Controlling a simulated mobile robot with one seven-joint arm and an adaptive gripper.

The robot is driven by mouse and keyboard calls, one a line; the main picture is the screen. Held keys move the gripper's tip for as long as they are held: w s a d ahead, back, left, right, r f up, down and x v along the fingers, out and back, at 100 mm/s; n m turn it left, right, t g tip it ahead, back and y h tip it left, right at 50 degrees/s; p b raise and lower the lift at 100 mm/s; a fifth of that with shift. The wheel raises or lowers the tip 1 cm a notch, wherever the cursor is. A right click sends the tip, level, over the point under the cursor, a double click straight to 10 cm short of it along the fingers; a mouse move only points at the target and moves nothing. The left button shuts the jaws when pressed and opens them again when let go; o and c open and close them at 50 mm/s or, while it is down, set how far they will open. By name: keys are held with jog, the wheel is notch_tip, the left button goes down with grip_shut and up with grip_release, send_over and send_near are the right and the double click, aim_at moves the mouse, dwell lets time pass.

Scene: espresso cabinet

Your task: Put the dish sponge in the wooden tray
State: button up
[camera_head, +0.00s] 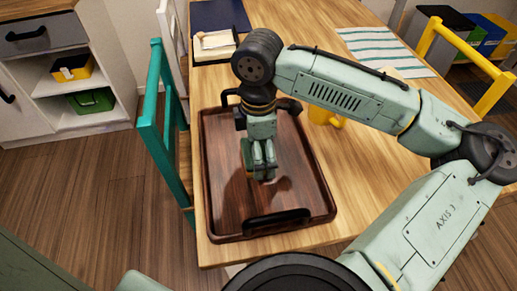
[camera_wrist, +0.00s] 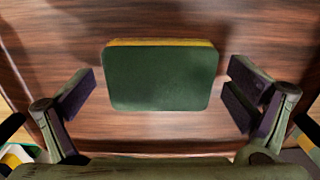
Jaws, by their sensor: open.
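The dish sponge (camera_wrist: 160,77) is a rounded block with a dark green face and a thin yellow layer along its far edge. It lies inside the wooden tray (camera_wrist: 240,28), seen in the wrist view. The tray (camera_head: 225,215) is dark brown with black handles and sits on the table in the head view. My gripper (camera_wrist: 166,95) is open, with one finger on each side of the sponge and a gap on both sides. In the head view my gripper (camera_head: 262,176) points down over the tray and mostly hides the sponge.
The wooden table (camera_head: 355,175) holds a yellow mug (camera_head: 325,116) right of the tray, partly behind my arm. A striped cloth (camera_head: 385,50) and a dark mat (camera_head: 218,15) lie farther back. A teal chair (camera_head: 152,130) stands close to the table's left edge.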

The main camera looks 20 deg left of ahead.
notch_tip(320, 180, up, 12)
dwell(0.4)
dwell(0.3)
